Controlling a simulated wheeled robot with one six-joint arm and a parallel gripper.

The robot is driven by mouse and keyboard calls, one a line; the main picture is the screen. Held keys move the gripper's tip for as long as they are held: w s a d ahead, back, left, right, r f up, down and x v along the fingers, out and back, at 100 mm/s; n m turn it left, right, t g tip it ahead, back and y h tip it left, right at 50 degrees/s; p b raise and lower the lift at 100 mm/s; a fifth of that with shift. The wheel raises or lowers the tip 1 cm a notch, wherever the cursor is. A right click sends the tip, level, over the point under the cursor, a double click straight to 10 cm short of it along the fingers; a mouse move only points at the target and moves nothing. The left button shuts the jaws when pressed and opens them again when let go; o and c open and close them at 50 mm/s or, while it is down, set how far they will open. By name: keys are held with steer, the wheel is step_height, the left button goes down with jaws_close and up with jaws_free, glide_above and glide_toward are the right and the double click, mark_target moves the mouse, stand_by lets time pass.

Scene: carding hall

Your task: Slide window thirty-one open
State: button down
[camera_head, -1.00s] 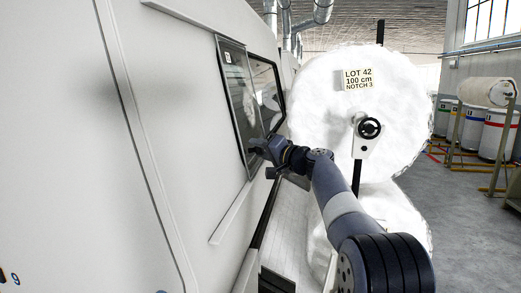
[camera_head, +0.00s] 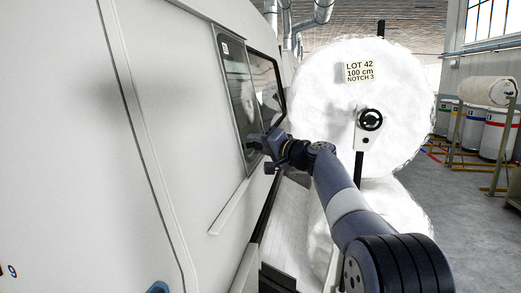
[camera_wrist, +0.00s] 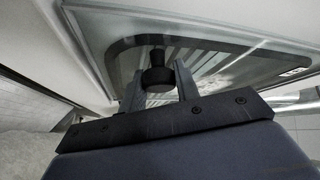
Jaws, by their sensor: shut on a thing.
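The sliding window pane (camera_head: 234,85) is a tall, grey-framed glass panel in the white machine wall. A small white tag (camera_head: 225,48) at its top is too small to read. In the wrist view, the pane (camera_wrist: 205,62) carries a dark round knob (camera_wrist: 157,75). My gripper (camera_head: 265,143) is at the pane's lower right edge. In the wrist view my gripper (camera_wrist: 159,80) has one finger on each side of the knob and is shut on it. The knob is hidden in the head view.
A dark opening (camera_head: 265,88) lies beside the pane, with a rail strip (camera_head: 229,206) below. Free grey floor (camera_head: 445,210) lies further right, before several drums (camera_head: 500,132).

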steer(key=s+a+b, duration=0.2)
steer(key=s+b, duration=0.3)
steer(key=s, duration=0.6)
steer(key=s+a+b, duration=0.2)
steer(key=s+b, duration=0.4)
steer(key=s, duration=0.6)
steer(key=shift+a+f+b, duration=0.15)
steer(key=shift+a+b, duration=0.15)
steer(key=c, duration=1.1)
jaws_free()
steer(key=shift+s, duration=0.1)
steer(key=shift+d, duration=0.1)
steer(key=b+v, duration=0.2)
steer(key=v, duration=0.8)
steer(key=shift+s+d+b, duration=0.25)
steer(key=shift+b, duration=0.05)
steer(key=p+x, duration=0.3)
steer(key=x, duration=0.8)
steer(key=shift+w+d, duration=0.1)
steer(key=shift+w, duration=0.2)
